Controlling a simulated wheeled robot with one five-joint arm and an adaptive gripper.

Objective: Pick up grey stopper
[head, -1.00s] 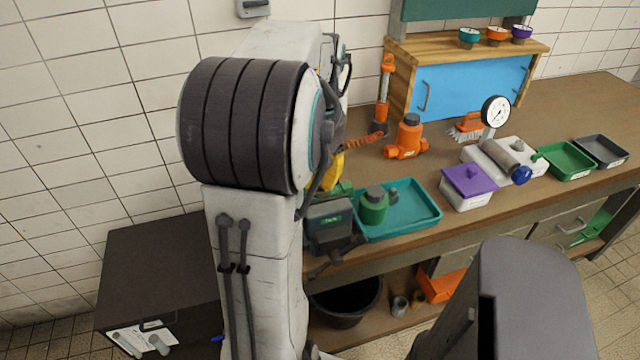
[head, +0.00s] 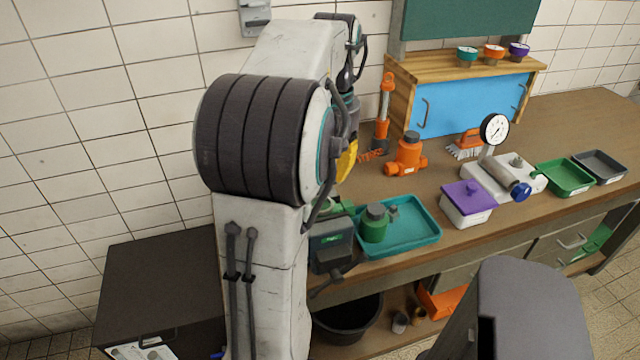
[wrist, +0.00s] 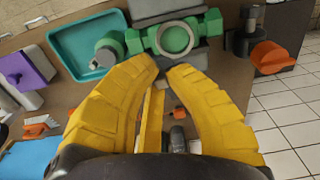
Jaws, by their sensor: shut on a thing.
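My gripper (wrist: 166,68) shows in the wrist view, its two yellow fingers curved together with their tips close.
A green vise-like fixture (wrist: 174,38) lies beyond my fingertips.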

